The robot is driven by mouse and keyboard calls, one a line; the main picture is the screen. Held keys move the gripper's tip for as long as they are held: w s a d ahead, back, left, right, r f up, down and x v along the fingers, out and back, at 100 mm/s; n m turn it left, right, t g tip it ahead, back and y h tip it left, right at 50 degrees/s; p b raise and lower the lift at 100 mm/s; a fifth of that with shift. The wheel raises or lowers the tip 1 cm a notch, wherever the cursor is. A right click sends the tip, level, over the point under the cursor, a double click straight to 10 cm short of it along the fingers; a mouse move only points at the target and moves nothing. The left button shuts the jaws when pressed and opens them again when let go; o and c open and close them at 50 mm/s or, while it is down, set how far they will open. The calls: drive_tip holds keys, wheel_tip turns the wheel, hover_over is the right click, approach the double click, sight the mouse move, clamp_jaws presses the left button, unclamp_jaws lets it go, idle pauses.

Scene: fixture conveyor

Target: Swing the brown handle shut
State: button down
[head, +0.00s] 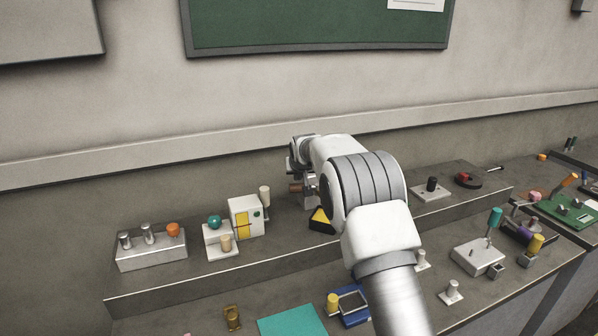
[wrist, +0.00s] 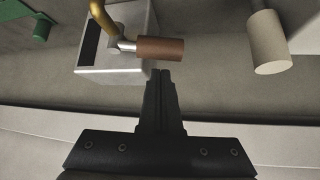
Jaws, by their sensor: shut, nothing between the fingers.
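The brown handle (wrist: 160,49) is a short cylinder on a metal stub, lying sideways in the wrist view. It joins a pale box-shaped fixture (wrist: 143,38) with a dark slot in its left side. In the head view, the handle (head: 296,187) shows just left of my arm, which hides much of its fixture. My gripper (wrist: 160,72) is shut and empty. Its fingertips point at the handle from just below it in the wrist view; I cannot tell whether they touch.
A cream cylinder (wrist: 268,45) stands right of the handle in the wrist view. A curved yellow bar (wrist: 103,14) rises by the fixture. In the head view, a white box with a yellow panel (head: 244,216) stands left of my arm, and several fixtures crowd the lower shelf.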

drive_tip(key=shift+x, duration=1.7)
drive_tip(key=shift+s+f, duration=0.1)
drive_tip(key=shift+s+f+b, duration=0.15)
drive_tip(key=shift+s+b, duration=0.6)
drive_tip(key=shift+b, duration=0.5)
drive_tip(key=shift+s+d+r, duration=0.2)
drive_tip(key=shift+s+r, duration=0.05)
drive_tip(key=shift+s, duration=0.2)
